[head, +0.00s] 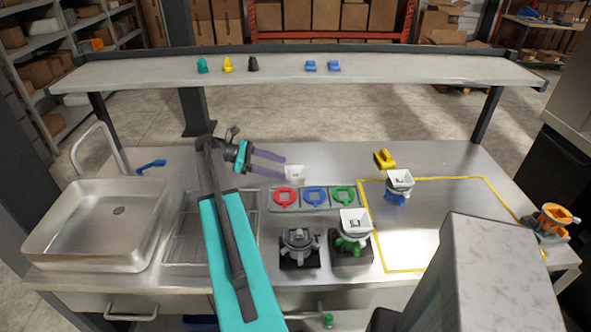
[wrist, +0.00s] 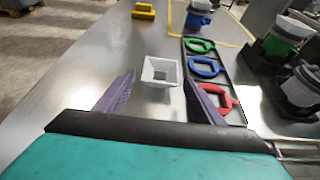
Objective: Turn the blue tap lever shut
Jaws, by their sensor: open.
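A rack holds red (head: 285,197), blue (head: 315,196) and green (head: 344,195) rings. Grey (head: 300,245) and green (head: 352,241) dispensers stand in front. A yellow piece (head: 385,159) lies behind. The sink (head: 50,243) is at left. The yellow-outlined area is mostly clear.

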